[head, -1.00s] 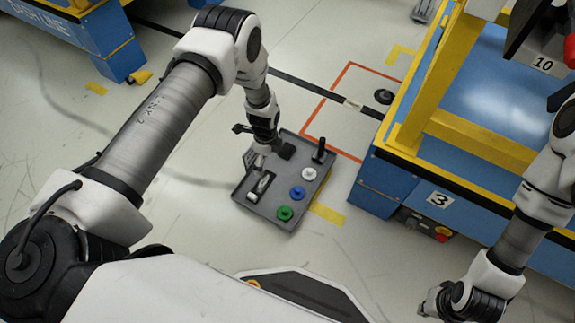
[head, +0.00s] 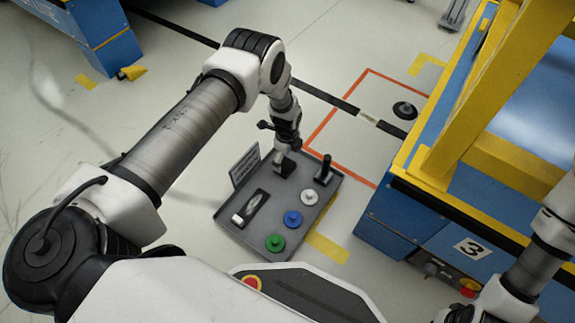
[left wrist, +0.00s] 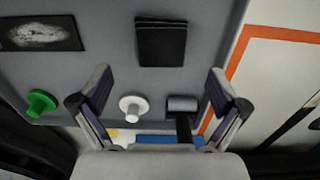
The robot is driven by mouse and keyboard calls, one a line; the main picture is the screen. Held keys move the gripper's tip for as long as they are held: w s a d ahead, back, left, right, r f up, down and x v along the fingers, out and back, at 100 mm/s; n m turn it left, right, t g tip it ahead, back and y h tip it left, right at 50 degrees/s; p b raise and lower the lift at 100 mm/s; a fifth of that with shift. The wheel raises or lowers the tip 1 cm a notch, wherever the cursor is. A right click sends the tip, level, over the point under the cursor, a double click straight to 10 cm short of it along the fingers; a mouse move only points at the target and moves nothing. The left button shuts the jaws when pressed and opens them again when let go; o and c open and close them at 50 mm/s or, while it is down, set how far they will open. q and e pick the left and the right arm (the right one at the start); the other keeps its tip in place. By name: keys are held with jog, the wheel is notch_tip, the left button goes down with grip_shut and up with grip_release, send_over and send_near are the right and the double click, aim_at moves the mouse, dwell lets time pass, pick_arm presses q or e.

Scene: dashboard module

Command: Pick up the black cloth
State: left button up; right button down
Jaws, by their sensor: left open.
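The black cloth (left wrist: 161,43) is a small dark folded square lying flat on the grey dashboard panel (left wrist: 215,25). In the head view it shows as a dark patch (head: 284,169) near the panel's far edge, partly covered by my gripper. My left gripper (left wrist: 160,92) is open and empty. Its two fingers stand apart, with the cloth centred beyond their tips in the left wrist view. In the head view the left gripper (head: 284,150) is above the far edge of the panel. My right gripper (head: 458,315) is partly cut off at the bottom right; its fingers are unclear.
The panel carries a black lever (head: 325,169), a white knob (head: 309,196), a blue knob (head: 292,218), a green knob (head: 274,242) and a slotted switch (head: 250,208). A label plate (head: 244,165) stands at its left edge. A blue-and-yellow workbench (head: 395,218) stands to the right.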

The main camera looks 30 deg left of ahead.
aim_at(286, 166)
pick_arm(q)
notch_tip(286, 166, down, 6)
jog(key=b, duration=0.3)
jog(key=shift+a+r, duration=0.1)
jog(key=shift+r, duration=0.3)
jog(key=c, duration=1.1)
jog(key=shift+c, duration=0.2)
notch_tip(286, 166, up, 10)
jog(key=p, duration=0.5)
jog(key=shift+f, duration=0.25)
jog(key=shift+r+p, duration=0.25)
jog(key=shift+p, duration=0.05)
jog(key=shift+s, duration=0.1)
